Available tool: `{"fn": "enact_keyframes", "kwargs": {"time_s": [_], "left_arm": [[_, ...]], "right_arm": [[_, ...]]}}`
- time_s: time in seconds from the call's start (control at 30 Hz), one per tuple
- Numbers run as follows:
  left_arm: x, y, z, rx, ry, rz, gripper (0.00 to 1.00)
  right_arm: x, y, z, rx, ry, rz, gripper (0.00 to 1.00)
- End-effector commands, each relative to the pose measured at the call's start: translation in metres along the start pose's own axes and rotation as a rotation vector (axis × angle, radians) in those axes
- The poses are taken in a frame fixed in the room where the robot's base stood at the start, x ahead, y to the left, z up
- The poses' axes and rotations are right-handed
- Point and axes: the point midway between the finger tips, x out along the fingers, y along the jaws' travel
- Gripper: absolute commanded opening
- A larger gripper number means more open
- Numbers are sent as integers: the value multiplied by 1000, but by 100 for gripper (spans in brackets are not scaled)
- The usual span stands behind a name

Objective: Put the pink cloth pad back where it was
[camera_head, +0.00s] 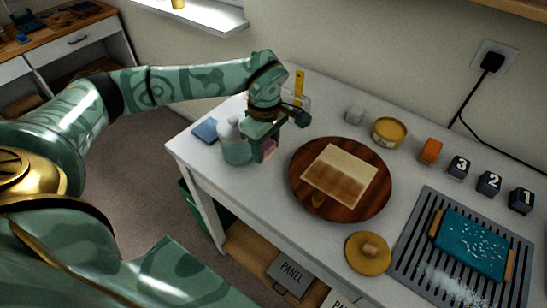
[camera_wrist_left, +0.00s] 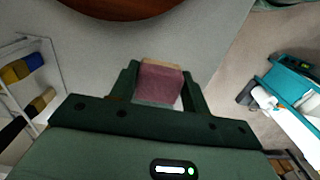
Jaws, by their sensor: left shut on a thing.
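The pink cloth pad (camera_wrist_left: 160,85) is between the fingers of my left gripper (camera_wrist_left: 160,90) in the wrist view, with a tan strip along its far edge. In the head view my left gripper (camera_head: 264,152) is shut on the pad (camera_head: 270,147), mostly hidden by the fingers. It is over the white table, just left of the round wooden board (camera_head: 299,194) and close beside a pale green bottle (camera_head: 236,150). I cannot tell whether the pad touches the table. My right gripper is not in view.
A blue cloth (camera_head: 205,131) lies at the table's left end. A tan panel (camera_head: 340,172) lies on the board. A brass lid (camera_head: 368,262) and a slotted grey tray (camera_head: 412,255) are at the front right.

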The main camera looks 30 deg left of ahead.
Motion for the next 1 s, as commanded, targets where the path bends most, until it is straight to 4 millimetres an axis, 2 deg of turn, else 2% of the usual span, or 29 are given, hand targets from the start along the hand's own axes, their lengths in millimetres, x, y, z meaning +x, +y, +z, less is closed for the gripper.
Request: {"fn": "enact_keyframes", "kwargs": {"time_s": [0.03, 0.1, 0.3, 0.5, 0.87, 0.9, 0.97, 1.0], "left_arm": [[11, 7, 1, -1, -2, -3, 28], [18, 14, 0, -1, -1, -1, 28], [30, 24, 1, 1, -1, 1, 28], [60, 24, 0, 1, -1, -1, 28], [62, 24, 0, 1, 0, 1, 28], [62, 24, 0, 1, 0, 1, 52], [62, 24, 0, 1, 0, 1, 68], [62, 24, 0, 1, 0, 1, 68]], "right_arm": [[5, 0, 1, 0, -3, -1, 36], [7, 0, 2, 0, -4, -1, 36], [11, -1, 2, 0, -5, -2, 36], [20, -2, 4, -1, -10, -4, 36], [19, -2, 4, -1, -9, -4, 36], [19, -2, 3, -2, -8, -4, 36], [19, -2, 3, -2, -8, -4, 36], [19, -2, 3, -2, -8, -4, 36]]}}
